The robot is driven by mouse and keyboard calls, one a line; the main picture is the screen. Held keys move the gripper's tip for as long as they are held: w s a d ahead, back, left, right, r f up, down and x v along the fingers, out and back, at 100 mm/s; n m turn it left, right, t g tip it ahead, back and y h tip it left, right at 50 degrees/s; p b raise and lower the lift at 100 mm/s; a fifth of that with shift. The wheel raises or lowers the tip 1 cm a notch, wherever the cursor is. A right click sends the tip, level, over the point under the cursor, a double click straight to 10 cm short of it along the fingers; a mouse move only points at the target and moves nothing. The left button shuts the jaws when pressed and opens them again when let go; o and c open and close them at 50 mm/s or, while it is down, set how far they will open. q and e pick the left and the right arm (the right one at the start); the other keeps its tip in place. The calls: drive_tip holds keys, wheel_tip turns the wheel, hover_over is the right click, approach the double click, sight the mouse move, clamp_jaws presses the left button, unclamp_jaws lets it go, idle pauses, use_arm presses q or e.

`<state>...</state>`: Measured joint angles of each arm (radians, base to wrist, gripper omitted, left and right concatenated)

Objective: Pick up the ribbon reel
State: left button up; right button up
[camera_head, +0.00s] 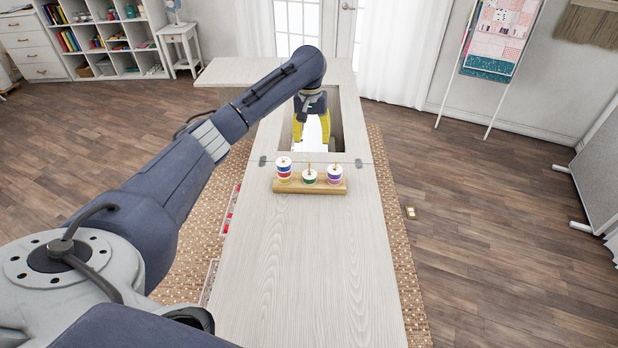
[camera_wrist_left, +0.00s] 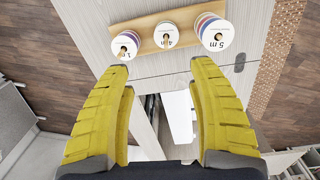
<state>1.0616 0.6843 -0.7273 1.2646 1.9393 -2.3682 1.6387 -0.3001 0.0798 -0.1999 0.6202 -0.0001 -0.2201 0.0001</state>
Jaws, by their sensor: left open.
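A wooden stand (camera_head: 310,187) on the cabinet top holds three stacks of ribbon reels on pegs. The left stack (camera_head: 283,169) is the tallest, with red, white and blue bands. In the left wrist view the order is reversed: reels labelled "5 m" (camera_wrist_left: 217,36) at right, "4 m" (camera_wrist_left: 167,35) and "1 m" (camera_wrist_left: 126,45). My left gripper (camera_head: 311,138) is open and empty, beyond the stand, above the cabinet opening. My right gripper is not in view.
The sewing cabinet (camera_head: 290,270) has a rectangular opening behind the stand, with a white object (camera_wrist_left: 178,115) inside. Hinges (camera_wrist_left: 239,62) sit near the stand. The front cabinet top is clear. Shelves (camera_head: 105,40) stand at the back left.

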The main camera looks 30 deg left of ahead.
sight(309, 174)
use_arm(q)
drive_tip(key=f, duration=1.7)
drive_tip(key=shift+s+a, duration=0.25)
drive_tip(key=shift+a, duration=0.05)
drive_tip(key=shift+c, duration=0.5)
drive_tip(key=c, duration=0.8)
drive_tip(key=shift+r, duration=0.15)
wheel_tip(309, 174, up, 20)
idle(0.4)
